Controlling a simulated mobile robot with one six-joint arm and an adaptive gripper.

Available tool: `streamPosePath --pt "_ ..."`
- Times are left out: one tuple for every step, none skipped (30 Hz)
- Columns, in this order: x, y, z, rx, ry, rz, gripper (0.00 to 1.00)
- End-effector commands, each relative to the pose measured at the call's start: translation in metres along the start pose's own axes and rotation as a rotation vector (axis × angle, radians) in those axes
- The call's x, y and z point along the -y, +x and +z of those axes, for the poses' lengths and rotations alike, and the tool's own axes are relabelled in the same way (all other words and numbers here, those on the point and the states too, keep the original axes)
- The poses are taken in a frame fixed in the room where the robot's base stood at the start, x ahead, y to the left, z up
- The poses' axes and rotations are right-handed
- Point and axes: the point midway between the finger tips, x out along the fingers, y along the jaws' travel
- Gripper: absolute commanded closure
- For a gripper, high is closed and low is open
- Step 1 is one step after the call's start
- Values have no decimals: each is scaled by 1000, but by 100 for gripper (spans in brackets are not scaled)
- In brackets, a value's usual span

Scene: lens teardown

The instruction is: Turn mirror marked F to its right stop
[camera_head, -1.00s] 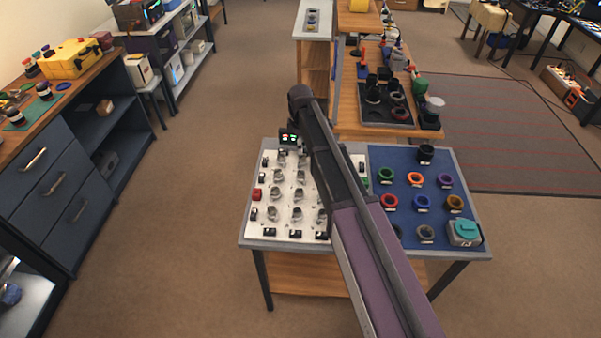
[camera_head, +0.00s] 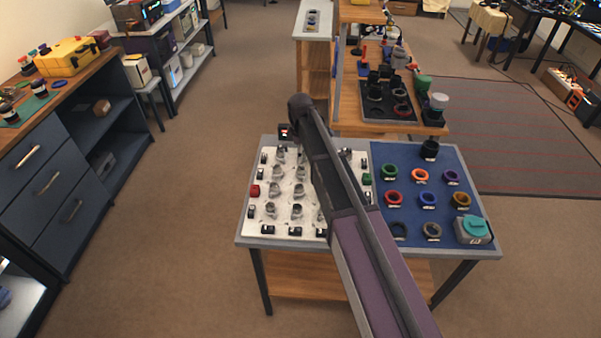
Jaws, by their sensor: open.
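A white board (camera_head: 259,222) on the left half of the table holds several small grey round mounts (camera_head: 298,190) in rows. They look like the mirrors, but their letters are too small to read, so I cannot tell which is F. My dark and purple arm (camera_head: 335,180) reaches over the board and hides part of its right side. My gripper does not show; it seems hidden behind the arm. A small dark box (camera_head: 285,131) with a red-lit display stands at the board's back edge.
A blue mat (camera_head: 408,180) on the right half carries several coloured rings, a black cylinder (camera_head: 429,149) and a teal-topped box (camera_head: 473,229). A wooden bench (camera_head: 390,128) stands close behind. Floor is free at left.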

Motion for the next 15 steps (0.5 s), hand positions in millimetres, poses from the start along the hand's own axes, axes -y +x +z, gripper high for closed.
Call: streamPosePath --pt "0 8 0 0 0 0 24" --pt "0 11 0 0 0 0 24" --pt "0 14 0 0 0 0 24" --pt "0 16 0 0 0 0 24" --pt "0 18 0 0 0 0 24" --pt "0 22 0 0 0 0 24" --pt "0 24 0 0 0 0 24" --pt "0 26 0 0 0 0 24" --pt "0 29 0 0 0 0 24" --pt "0 32 0 0 0 0 24" --pt "0 34 0 0 0 0 24" --pt "0 37 0 0 0 0 24" --pt "0 39 0 0 0 0 24" --pt "0 42 0 0 0 0 24" --pt "0 45 0 0 0 0 24"
